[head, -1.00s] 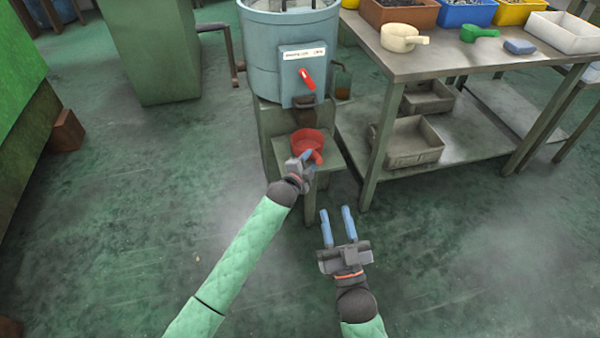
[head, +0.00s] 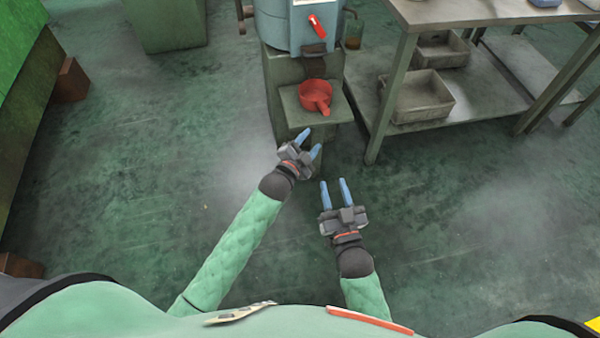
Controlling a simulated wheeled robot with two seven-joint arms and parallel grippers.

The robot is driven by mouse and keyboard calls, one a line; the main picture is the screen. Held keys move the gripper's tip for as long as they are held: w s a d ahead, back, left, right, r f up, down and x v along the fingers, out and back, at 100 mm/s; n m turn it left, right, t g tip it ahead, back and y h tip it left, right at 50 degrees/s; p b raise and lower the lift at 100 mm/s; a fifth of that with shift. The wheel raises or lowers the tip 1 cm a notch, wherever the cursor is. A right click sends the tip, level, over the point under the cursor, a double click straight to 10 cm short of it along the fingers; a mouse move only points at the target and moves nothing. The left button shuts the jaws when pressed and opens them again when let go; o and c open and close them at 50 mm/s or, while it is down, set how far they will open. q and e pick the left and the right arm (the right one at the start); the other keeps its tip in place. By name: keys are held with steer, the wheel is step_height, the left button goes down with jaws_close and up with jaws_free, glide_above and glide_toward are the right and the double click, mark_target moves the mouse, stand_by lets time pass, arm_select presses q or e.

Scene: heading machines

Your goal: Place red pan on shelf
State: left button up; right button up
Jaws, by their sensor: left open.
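The red pan (head: 314,92) sits on the small green-grey shelf (head: 337,110) at the front of the blue machine, below its spout. Its handle points toward me. My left gripper (head: 309,142) is open and empty, a little below and in front of the pan, apart from it. My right gripper (head: 334,187) is open and empty, lower in the view, with its fingers pointing up the picture toward the shelf.
The blue machine (head: 283,25) with a red lever (head: 317,27) stands behind the shelf. A metal workbench (head: 440,14) stands at the right, with grey bins (head: 421,98) on its lower shelf. A green cabinet (head: 165,25) is at the back left. The floor around my arms is clear.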

arm_select(q)
steer(key=s+r+n+t, duration=0.1)
steer(key=s+r+n, duration=0.1)
steer(key=s+n, duration=0.4)
steer(key=s+a+r+n+t+y, duration=0.1)
steer(key=s+r+n+t, duration=0.1)
steer(key=s+n, duration=0.4)
steer(key=s, duration=0.5)
steer(key=shift+s+a+t, duration=0.2)
steer(key=shift+s+t, duration=0.1)
steer(key=shift+s, duration=0.1)
